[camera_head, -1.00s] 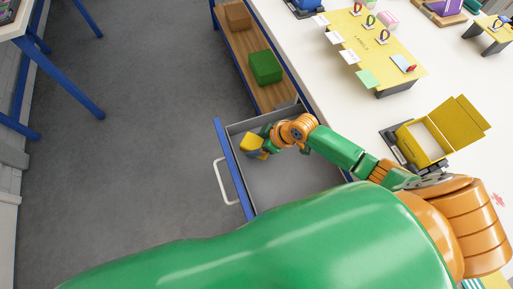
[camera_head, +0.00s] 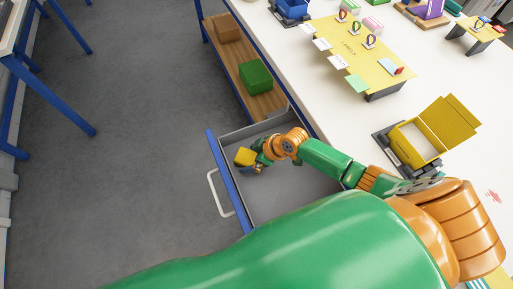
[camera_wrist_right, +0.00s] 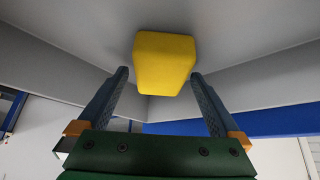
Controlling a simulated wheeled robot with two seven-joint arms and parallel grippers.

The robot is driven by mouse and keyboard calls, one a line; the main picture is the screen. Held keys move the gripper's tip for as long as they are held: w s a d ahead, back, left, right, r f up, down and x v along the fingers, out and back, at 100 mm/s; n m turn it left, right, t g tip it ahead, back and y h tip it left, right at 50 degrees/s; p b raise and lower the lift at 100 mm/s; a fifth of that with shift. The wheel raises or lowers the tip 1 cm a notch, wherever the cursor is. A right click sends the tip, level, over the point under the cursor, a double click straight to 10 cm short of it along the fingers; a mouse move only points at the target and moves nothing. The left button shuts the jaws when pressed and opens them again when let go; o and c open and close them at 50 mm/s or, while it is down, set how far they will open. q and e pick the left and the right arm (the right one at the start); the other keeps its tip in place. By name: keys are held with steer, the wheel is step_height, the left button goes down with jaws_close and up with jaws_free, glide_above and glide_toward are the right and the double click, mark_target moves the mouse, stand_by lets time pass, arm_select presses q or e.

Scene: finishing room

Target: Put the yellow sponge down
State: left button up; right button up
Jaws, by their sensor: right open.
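The yellow sponge (camera_head: 245,156) is inside the open grey drawer (camera_head: 290,190), near its blue front panel. In the right wrist view the sponge (camera_wrist_right: 165,62) lies against a grey drawer surface, just beyond and between my fingertips, with gaps on both sides. My right gripper (camera_head: 249,167) reaches into the drawer from the right, beside the sponge. In the right wrist view its two fingers (camera_wrist_right: 159,75) are spread apart. The sponge's underside is hidden. My left gripper is not in view.
The drawer's white handle (camera_head: 214,194) sticks out over clear grey floor. A wooden shelf (camera_head: 270,104) behind the drawer bears a green block (camera_head: 256,77) and a brown block (camera_head: 227,28). The white worktop (camera_head: 345,125) bears a yellow open box (camera_head: 416,144) and a yellow label stand (camera_head: 360,50).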

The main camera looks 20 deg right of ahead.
steer(key=p+v, duration=0.2)
steer(key=v, duration=0.9)
steer(key=shift+r, duration=0.25)
steer(key=shift+s, duration=0.1)
